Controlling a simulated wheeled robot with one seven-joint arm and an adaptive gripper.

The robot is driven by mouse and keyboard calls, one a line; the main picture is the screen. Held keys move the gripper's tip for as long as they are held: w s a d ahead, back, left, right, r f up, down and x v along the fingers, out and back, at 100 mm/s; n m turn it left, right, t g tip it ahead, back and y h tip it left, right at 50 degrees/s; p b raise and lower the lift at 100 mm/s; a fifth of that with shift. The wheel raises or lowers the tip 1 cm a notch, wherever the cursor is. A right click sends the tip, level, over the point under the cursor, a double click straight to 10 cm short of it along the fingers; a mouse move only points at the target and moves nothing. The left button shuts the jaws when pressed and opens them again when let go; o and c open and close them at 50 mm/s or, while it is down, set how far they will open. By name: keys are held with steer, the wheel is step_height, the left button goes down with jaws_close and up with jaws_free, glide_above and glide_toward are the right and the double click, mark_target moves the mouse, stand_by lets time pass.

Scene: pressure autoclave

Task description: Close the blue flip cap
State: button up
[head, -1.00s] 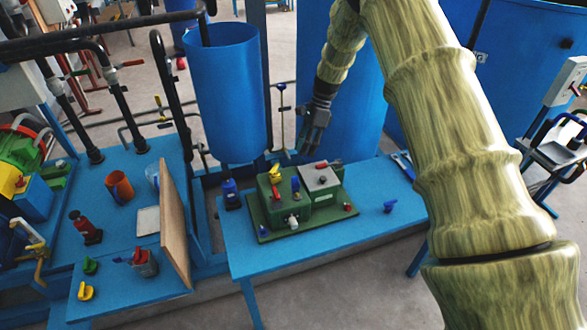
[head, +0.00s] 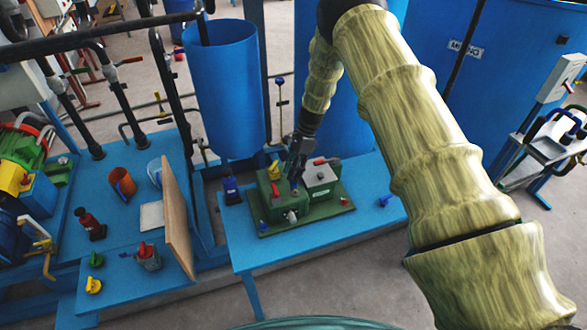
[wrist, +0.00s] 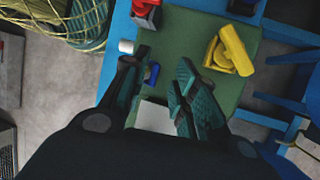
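The green device (head: 270,208) stands on the blue table, and a small blue part (wrist: 152,73), which looks like the blue flip cap, is on it. In the wrist view the blue part sits between the finger tips, beside the left finger. I cannot tell whether they touch or how far the cap is tilted. My gripper (wrist: 164,62) is open, its fingers apart, over the device. In the head view my gripper (head: 296,168) points down at the device and hides part of its top.
A yellow handle (wrist: 231,50) is close to the right finger, and a white knob (wrist: 127,46) and a red part (wrist: 147,12) are near the left. A grey-topped box (head: 320,174) adjoins the device. The blue table (head: 350,218) is mostly clear at the front right.

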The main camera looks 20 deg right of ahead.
steer(key=shift+f, duration=0.1)
steer(key=shift+c, duration=0.4)
jaws_close()
stand_by(0.5)
